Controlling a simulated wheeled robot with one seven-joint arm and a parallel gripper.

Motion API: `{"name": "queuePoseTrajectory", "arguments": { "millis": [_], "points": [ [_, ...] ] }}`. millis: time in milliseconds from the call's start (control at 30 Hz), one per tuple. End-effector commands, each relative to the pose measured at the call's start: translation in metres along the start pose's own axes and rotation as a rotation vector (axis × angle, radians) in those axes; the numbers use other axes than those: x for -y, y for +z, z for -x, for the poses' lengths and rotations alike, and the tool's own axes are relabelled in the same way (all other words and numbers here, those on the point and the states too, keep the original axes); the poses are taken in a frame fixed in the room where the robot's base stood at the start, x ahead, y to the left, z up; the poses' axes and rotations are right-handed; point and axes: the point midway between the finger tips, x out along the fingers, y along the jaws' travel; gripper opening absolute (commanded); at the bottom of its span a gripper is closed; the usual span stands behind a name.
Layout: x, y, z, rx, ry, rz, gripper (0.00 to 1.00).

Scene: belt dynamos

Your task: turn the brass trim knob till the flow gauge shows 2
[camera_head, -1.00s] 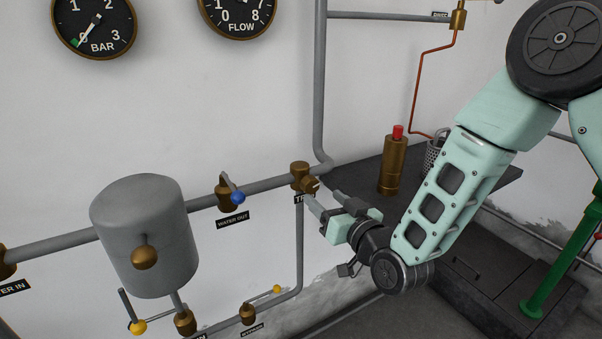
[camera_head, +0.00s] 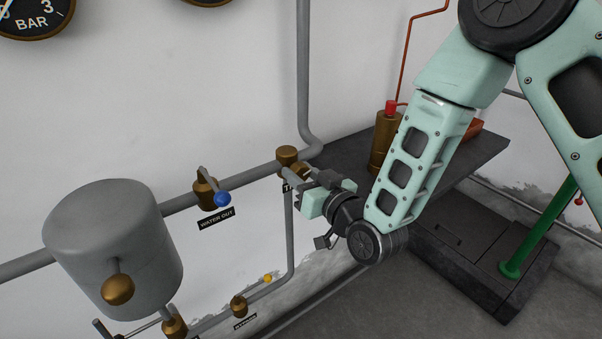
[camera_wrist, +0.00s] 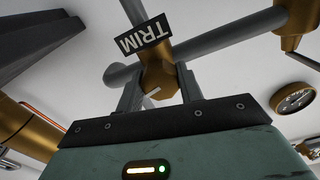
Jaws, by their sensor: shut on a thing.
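The brass trim knob (camera_wrist: 160,80) shows in the wrist view, under the black TRIM label (camera_wrist: 142,36). My gripper (camera_wrist: 160,92) has one finger on each side of the knob and is shut on it. In the head view my gripper (camera_head: 296,174) reaches the brass trim fitting (camera_head: 287,155) on the grey pipe, and its fingers mostly hide the knob. Only the bottom rim of the flow gauge (camera_head: 208,2) shows at the top edge, so its needle and reading are out of sight.
The BAR gauge (camera_head: 38,14) is cut off at the upper left. A blue-knobbed water-out valve (camera_head: 207,192) and a grey tank (camera_head: 113,250) stand left of my gripper. A dark shelf (camera_head: 455,160) with a brass cylinder (camera_head: 381,145) lies to the right.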

Motion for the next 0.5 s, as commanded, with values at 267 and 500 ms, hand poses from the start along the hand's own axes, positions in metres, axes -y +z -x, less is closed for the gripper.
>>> {"name": "queuePoseTrajectory", "arguments": {
  "millis": [267,500],
  "points": [
    [-0.0006,0.0015,-0.0001,-0.002,0.000,-0.018,0.14],
    [-0.0001,-0.0001,0.0001,0.000,0.000,-0.070,0.14]
  ]
}}
